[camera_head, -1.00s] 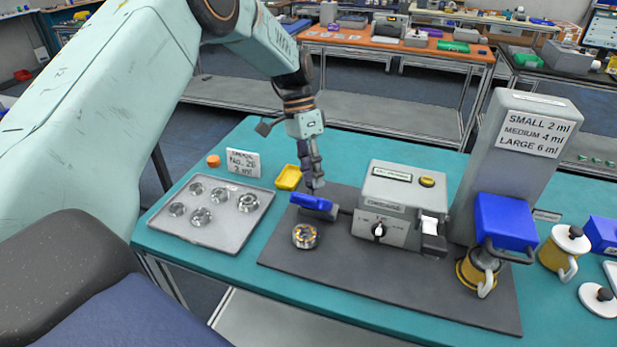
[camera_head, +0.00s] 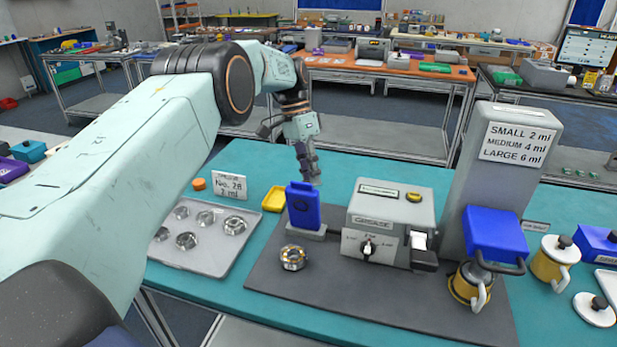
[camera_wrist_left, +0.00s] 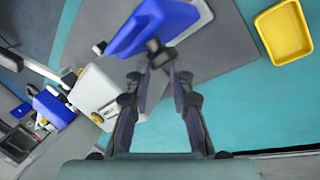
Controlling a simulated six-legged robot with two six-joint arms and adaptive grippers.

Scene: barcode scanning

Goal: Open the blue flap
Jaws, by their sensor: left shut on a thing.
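The blue flap (camera_head: 302,206) stands raised, close to upright, on its grey base (camera_head: 309,233) on the dark mat. In the left wrist view the blue flap (camera_wrist_left: 158,24) is at the top, just ahead of my fingers. My left gripper (camera_head: 312,176) is behind the flap, with its fingers pointing down. In the left wrist view the left gripper (camera_wrist_left: 160,60) is shut on the small dark tab at the flap's edge. The flap hides the contact in the head view. My right gripper is not in view.
A grey grease machine (camera_head: 390,215) stands right of the flap. A metal bearing (camera_head: 292,257) lies in front of it. A yellow tray (camera_head: 272,199) and a metal tray with bearings (camera_head: 185,258) are to the left. A tall grey dispenser (camera_head: 500,190) stands further right.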

